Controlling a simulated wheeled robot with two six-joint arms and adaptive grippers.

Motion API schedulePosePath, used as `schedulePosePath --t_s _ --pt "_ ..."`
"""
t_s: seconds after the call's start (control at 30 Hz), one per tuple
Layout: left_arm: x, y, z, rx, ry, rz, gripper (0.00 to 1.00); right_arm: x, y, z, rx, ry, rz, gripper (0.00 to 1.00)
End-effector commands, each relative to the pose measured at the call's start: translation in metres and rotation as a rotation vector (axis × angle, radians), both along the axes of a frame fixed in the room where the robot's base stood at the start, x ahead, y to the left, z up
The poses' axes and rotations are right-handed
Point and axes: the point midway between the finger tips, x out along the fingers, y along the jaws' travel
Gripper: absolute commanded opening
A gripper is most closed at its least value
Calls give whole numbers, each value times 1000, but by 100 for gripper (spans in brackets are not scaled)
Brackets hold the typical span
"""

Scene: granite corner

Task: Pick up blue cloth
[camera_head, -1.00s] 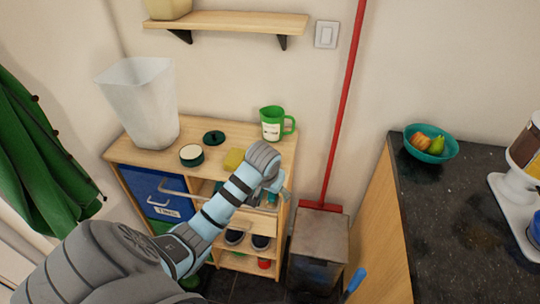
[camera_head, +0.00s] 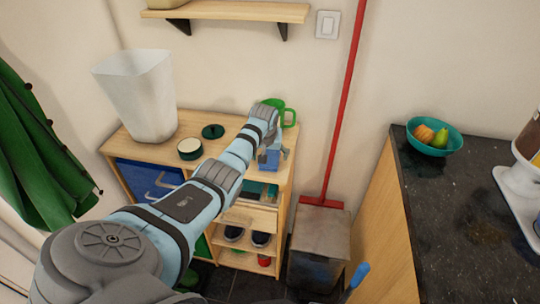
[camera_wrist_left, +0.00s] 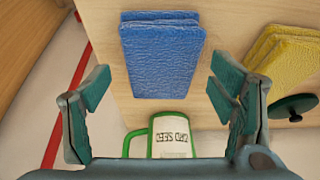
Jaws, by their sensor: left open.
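The blue cloth (camera_wrist_left: 162,55) is a folded, textured rectangle lying flat on the wooden cabinet top (camera_wrist_left: 105,22). In the head view a blue patch of the cloth (camera_head: 268,159) shows below my left gripper (camera_head: 272,146); the arm hides part of it. In the left wrist view my left gripper (camera_wrist_left: 160,90) is open and empty. Its two fingers stand apart on either side of the cloth's lower end, seen from above, with no visible contact. My right gripper is out of view.
A green-handled mug (camera_wrist_left: 172,137) stands close to the cloth. A folded yellow cloth (camera_wrist_left: 284,55) and a dark green lid (camera_wrist_left: 292,107) lie to the right in the wrist view. A white bin (camera_head: 140,95) stands on the cabinet. A red pole (camera_head: 344,105) rises beside it.

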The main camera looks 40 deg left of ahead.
Motion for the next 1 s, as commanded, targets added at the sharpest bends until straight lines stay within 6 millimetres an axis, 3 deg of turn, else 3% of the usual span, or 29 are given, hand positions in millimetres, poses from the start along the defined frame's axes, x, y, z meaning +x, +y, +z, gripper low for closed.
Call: schedulePosePath --t_s 0.07,0.97,1.0 --pt "2 1 -7 -1 1 0 78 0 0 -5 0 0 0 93" --pt "1 1 -10 0 0 0 78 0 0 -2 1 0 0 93" --pt "1 1 -10 0 0 0 71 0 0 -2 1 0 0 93"
